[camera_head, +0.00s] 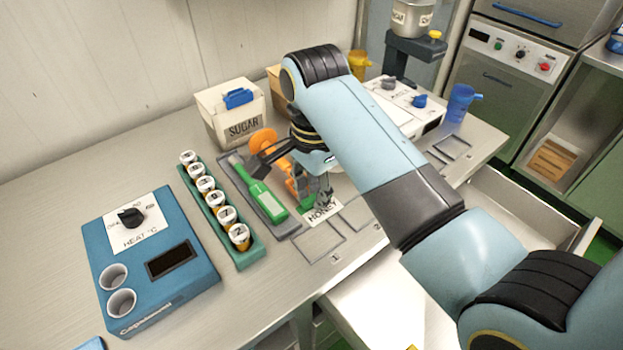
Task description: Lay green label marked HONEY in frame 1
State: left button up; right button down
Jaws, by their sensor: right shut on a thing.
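My right gripper (322,193) points down over the worktop and is shut on the label marked HONEY (321,213). The label has a white face with dark lettering and green at its left edge. It is at the far side of an outlined square frame (320,247) on the worktop. I cannot tell whether it touches the surface. Another outlined frame (364,216) lies to the right, partly behind my arm. Two more outlined frames (453,147) lie farther right. The frame numbers are too small to read. My left gripper is not in view.
A grey tray (283,232) with a green-handled tool (262,194) lies just left of the label. A green rack of capped vials (246,258), a blue heater box (150,262) and a SUGAR box (232,113) stand farther left.

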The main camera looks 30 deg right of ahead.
send_over(313, 235)
notch_tip(313, 235, down, 5)
jog(key=shift+r, duration=0.1)
notch_tip(313, 235, down, 4)
jog(key=shift+d+r+b, duration=0.1)
jog(key=shift+b, duration=0.4)
jog(key=shift+f+b, duration=0.35)
jog(key=shift+f, duration=0.25)
pick_arm(q)
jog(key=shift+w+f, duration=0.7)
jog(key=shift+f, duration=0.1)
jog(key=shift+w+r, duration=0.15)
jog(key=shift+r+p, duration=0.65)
jog(key=shift+p, duration=0.15)
pick_arm(e)
jog(key=shift+f, duration=0.4)
dwell(0.5)
jog(key=c, duration=1.2)
grip_release()
